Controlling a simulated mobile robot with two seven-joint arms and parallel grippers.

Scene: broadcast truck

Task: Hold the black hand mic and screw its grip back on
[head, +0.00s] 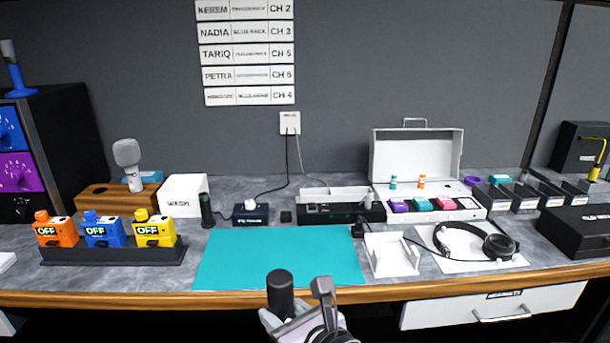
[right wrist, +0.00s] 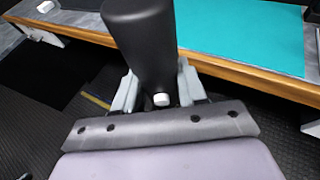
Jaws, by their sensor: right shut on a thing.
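My right gripper (head: 298,308) is shut on a black cylindrical piece (head: 280,292), in front of the desk's front edge. In the right wrist view, the black piece (right wrist: 143,45) stands up between the gripper's fingers (right wrist: 157,88), with a small whitish nub at its near end. I cannot tell whether it is the mic's grip or more of the mic. A slim dark upright piece (head: 207,211) stands on the desk left of the teal mat. A grey-headed mic (head: 128,160) stands in a wooden block. My left gripper is out of view.
The teal mat (head: 275,260) is bare. Orange, blue and yellow packs (head: 103,233) stand in a black rack at the left. A white tray (head: 391,255) and headphones (head: 470,240) lie right of the mat. An open white case (head: 418,158) stands behind.

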